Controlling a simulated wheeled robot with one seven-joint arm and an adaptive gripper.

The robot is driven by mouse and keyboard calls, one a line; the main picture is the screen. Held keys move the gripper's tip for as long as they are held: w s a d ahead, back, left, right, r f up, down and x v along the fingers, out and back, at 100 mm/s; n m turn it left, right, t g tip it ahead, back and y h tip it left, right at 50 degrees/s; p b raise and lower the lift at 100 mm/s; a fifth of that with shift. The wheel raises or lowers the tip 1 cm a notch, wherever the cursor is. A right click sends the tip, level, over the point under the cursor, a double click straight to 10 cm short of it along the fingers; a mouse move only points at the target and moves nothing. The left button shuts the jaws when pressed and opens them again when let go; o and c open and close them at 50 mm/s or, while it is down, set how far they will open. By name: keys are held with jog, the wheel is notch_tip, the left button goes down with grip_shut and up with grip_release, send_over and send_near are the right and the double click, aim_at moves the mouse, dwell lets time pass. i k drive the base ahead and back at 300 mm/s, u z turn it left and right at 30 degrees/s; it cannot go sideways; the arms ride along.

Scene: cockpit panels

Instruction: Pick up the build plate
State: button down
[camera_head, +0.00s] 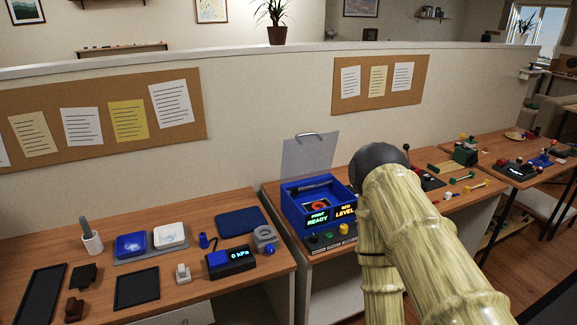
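A blue machine (292,199) stands on the middle table, with lit labels reading "PRINT READY" and "BED LEVEL". Its clear lid (311,154) is raised. Inside it are a dark bar (314,187) and a round orange-red item on a dark surface (318,205). I cannot tell for sure which piece is the build plate; the dark surface inside the machine may be it. My pale, wood-patterned arm fills the lower right, just right of the machine, and hides part of the table. My gripper is not visible.
The left table holds a 0 kPa gauge box (232,260), blue and white trays (131,245), a dark blue mat (240,222) and black flat trays (137,287). Coloured buttons (328,238) line the machine's front. A low wall (270,110) stands behind. Further tables are at right.

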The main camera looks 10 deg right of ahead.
aim_at(322, 204)
jog(key=z, duration=0.4)
jog(key=i, duration=0.2)
jog(key=z, duration=1.85)
jog(key=i, duration=0.95)
jog(key=u, duration=2.75)
